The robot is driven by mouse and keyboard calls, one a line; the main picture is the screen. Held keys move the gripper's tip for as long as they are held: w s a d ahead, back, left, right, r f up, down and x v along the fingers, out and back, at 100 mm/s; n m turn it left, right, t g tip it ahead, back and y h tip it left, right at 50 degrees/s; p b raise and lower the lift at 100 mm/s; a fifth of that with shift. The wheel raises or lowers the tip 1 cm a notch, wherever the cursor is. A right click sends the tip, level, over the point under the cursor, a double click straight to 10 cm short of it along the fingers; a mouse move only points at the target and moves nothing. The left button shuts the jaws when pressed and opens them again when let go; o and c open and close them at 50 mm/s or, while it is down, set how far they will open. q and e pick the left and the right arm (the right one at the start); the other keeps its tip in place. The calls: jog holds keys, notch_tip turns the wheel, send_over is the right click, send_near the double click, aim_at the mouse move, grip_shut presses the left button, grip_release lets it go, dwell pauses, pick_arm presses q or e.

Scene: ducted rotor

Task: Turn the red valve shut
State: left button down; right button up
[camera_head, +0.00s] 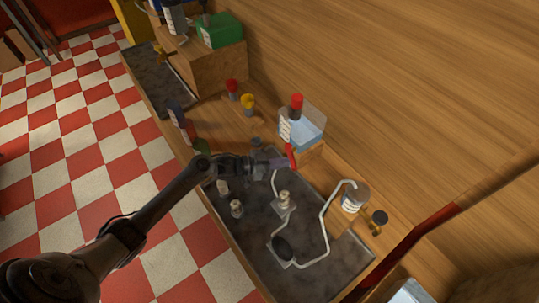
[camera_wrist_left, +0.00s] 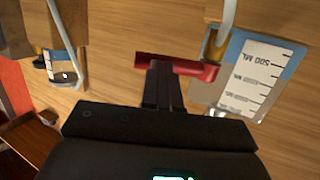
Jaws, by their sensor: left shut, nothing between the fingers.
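The red valve (camera_head: 291,155) has a lever-like handle and sits at the lower front of a clear container of pale blue liquid (camera_head: 305,130). In the left wrist view the red valve (camera_wrist_left: 190,68) lies sideways beside the 500 ML scale on the container (camera_wrist_left: 255,75). My left gripper (camera_head: 282,162) is shut and empty, with its fingertips right at the red handle. In the left wrist view my left gripper (camera_wrist_left: 162,70) overlaps the handle's left part; I cannot tell whether they touch. My right gripper is not in view.
A dark tray (camera_head: 345,262) below the arm holds bent pale tubing (camera_head: 325,220) and small metal fittings (camera_head: 284,200). A labelled jar (camera_head: 354,198) stands at right. Red (camera_head: 232,87) and yellow (camera_head: 248,101) topped pieces stand behind the arm, near a green box (camera_head: 218,32).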

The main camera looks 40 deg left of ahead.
pick_arm(q)
jog(key=shift+w+d+p, duration=0.25)
jog(key=shift+w+d, duration=0.15)
jog(key=shift+d, duration=0.35)
jog(key=shift+w+d+p, duration=0.2)
jog(key=shift+w+d, duration=0.2)
jog(key=shift+d, duration=0.35)
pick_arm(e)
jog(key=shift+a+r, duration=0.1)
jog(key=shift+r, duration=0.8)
pick_arm(q)
jog(key=shift+s+r+p, duration=0.25)
jog(key=shift+s+p, duration=0.15)
jog(key=shift+p, duration=0.15)
jog(key=p, duration=0.2)
send_near(293, 165)
jog(key=s+d, duration=0.2)
jog(key=s, duration=0.3)
jog(key=shift+s+a+r, duration=0.2)
jog(key=shift+s+r, duration=0.1)
jog(key=shift+s, duration=0.05)
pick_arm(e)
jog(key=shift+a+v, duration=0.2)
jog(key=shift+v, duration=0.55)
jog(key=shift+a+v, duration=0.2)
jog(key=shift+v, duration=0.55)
